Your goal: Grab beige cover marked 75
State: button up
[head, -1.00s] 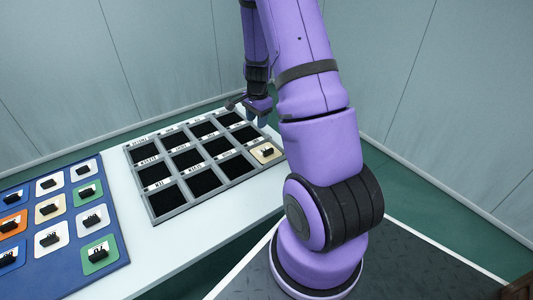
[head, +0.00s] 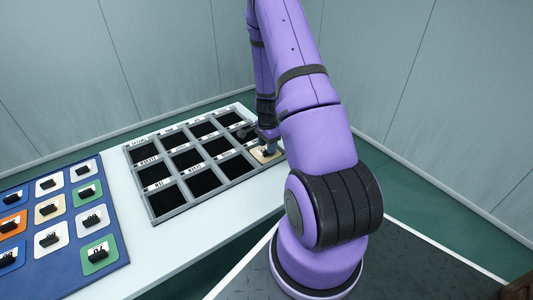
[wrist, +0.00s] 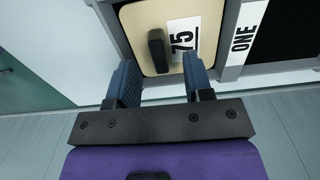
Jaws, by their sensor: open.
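The beige cover marked 75 (wrist: 208,18) sits in a compartment of the grey frame, with a black handle (wrist: 158,50) standing up from its middle and a white "75" label beside it. In the head view the beige cover (head: 257,155) lies at the right corner of the frame, partly hidden by my arm. My gripper (wrist: 162,75) is open in the wrist view. Its two blue fingers reach the cover's near edge, one on each side of the handle's line, and nothing is between them. In the head view my gripper (head: 262,140) is just over the cover, its fingertips mostly hidden.
The grey frame (head: 172,211) has several black compartments with labels; one label in the wrist view reads "ONE" (wrist: 242,40). A blue board (head: 118,254) with several coloured covers lies at the left. White table (head: 150,262) between them is clear.

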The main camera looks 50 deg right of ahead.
jog(key=shift+d+f, duration=0.1)
jog(key=shift+f, duration=1.45)
grip_shut()
jog(key=shift+r, duration=0.1)
